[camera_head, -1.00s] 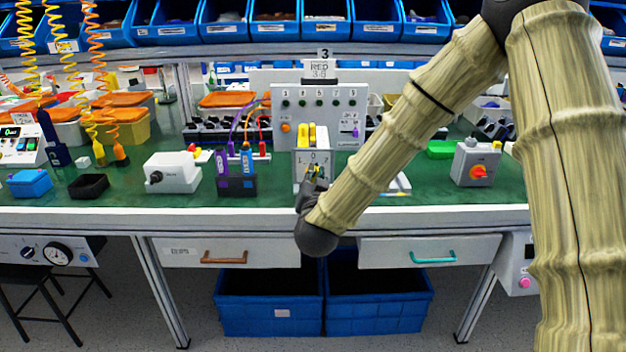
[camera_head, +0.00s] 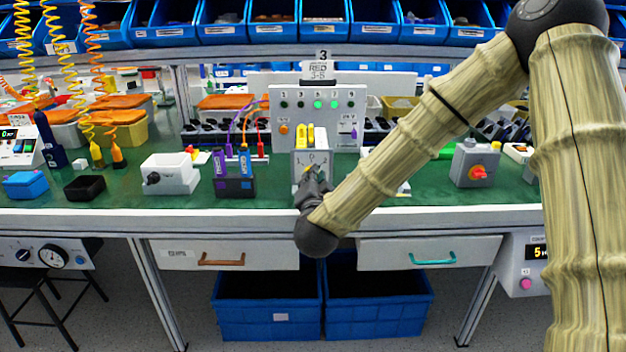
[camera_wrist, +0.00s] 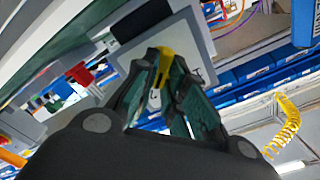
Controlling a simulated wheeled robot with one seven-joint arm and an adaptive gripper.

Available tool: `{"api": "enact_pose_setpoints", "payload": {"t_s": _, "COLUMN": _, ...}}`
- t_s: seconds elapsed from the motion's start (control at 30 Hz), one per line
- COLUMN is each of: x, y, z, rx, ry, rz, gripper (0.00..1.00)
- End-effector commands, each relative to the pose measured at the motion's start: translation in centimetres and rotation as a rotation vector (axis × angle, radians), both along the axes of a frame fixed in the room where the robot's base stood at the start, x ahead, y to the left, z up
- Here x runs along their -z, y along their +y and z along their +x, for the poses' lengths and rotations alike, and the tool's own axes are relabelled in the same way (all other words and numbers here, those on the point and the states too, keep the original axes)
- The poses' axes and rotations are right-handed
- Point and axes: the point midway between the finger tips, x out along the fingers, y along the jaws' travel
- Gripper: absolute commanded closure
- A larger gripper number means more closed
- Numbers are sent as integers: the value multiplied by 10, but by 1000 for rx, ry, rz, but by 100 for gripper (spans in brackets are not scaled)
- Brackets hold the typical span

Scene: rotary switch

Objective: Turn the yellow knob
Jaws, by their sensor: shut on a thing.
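The yellow knob (camera_wrist: 165,66) shows in the wrist view between the fingertips of my gripper (camera_wrist: 168,75), which is shut on it. The knob sits on the front of a light grey box (camera_wrist: 195,35) that looks tilted in this view. In the head view, the box (camera_head: 300,160) stands on the green bench top near its front edge. My gripper (camera_head: 316,178) reaches its front face and hides most of the knob. Dial marks show on the panel above the gripper.
A grey panel (camera_head: 290,118) with several small lights stands behind the box. A white box (camera_head: 172,175) and a holder with purple and blue parts (camera_head: 235,186) are on the left. A grey box with a red knob (camera_head: 477,170) is on the right. Drawers (camera_head: 195,255) are below.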

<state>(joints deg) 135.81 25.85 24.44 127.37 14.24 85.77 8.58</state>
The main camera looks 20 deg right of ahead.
Motion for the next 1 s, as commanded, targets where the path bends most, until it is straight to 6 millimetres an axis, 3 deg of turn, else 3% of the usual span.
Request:
{"api": "enact_pose_setpoints", "payload": {"t_s": 0.23, "x": 1, "y": 0, "z": 0, "rx": 1, "ry": 1, "rz": 0, "gripper": 100}}
{"api": "enact_pose_setpoints", "payload": {"t_s": 0.27, "x": 1, "y": 0, "z": 0, "rx": 1, "ry": 1, "rz": 0, "gripper": 82}}
{"api": "enact_pose_setpoints", "payload": {"t_s": 0.37, "x": 1, "y": 0, "z": 0, "rx": 1, "ry": 1, "rz": 0, "gripper": 66}}
{"api": "enact_pose_setpoints", "payload": {"t_s": 0.77, "x": 0, "y": 2, "z": -4, "rx": -1, "ry": 1, "rz": 0, "gripper": 66}}
{"api": "enact_pose_setpoints", "payload": {"t_s": 1.0, "x": 0, "y": 11, "z": -37, "rx": -1, "ry": 1, "rz": 0, "gripper": 66}}
